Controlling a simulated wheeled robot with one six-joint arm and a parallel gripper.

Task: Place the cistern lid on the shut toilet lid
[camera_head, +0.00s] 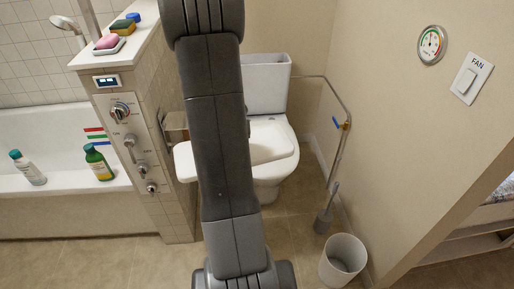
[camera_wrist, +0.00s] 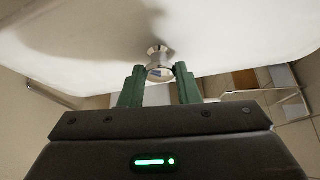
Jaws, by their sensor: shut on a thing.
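The white cistern lid (camera_head: 184,162) shows to the left of my arm in the head view, low at toilet-seat height. In the wrist view the lid (camera_wrist: 230,35) fills the top, with a shiny metal knob (camera_wrist: 159,62) on its face. My gripper (camera_wrist: 159,72) has its two green fingers shut on this knob. The toilet lid (camera_head: 268,124) is white and seems down, just right of my arm. My arm hides the middle, so I cannot tell whether the cistern lid touches it. The cistern (camera_head: 266,85) stands behind.
A tiled partition with controls (camera_head: 125,125) stands close on the left, beside the bathtub (camera_head: 60,190). A metal grab rail (camera_head: 340,135), a toilet brush (camera_head: 325,212) and a white bin (camera_head: 343,260) are on the right. Floor left of the bin is open.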

